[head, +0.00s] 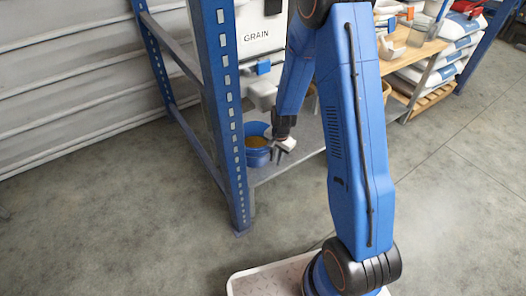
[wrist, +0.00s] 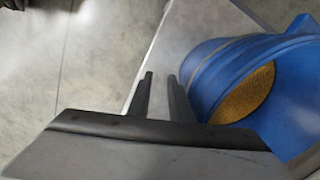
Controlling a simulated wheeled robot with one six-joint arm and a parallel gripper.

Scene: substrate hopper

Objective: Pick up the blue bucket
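The blue bucket (head: 255,157) stands on the low grey shelf under the grain hopper, partly behind the rack's blue post. Golden grain shows inside it. In the wrist view the bucket (wrist: 213,62) fills the right side, with its rim and the grain visible. My gripper (head: 279,156) is just right of the bucket in the head view. In the wrist view my gripper's dark fingers (wrist: 160,76) stand apart with nothing between them. They are left of the bucket rim and not around it.
The blue rack post (head: 228,120) rises left of the bucket. The grain hopper (head: 262,85), with a blue slide piece (head: 263,67), hangs above it. The low shelf (head: 308,150) extends right. A wooden shelf unit (head: 420,52) with bags stands at the right. Open concrete floor lies in front.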

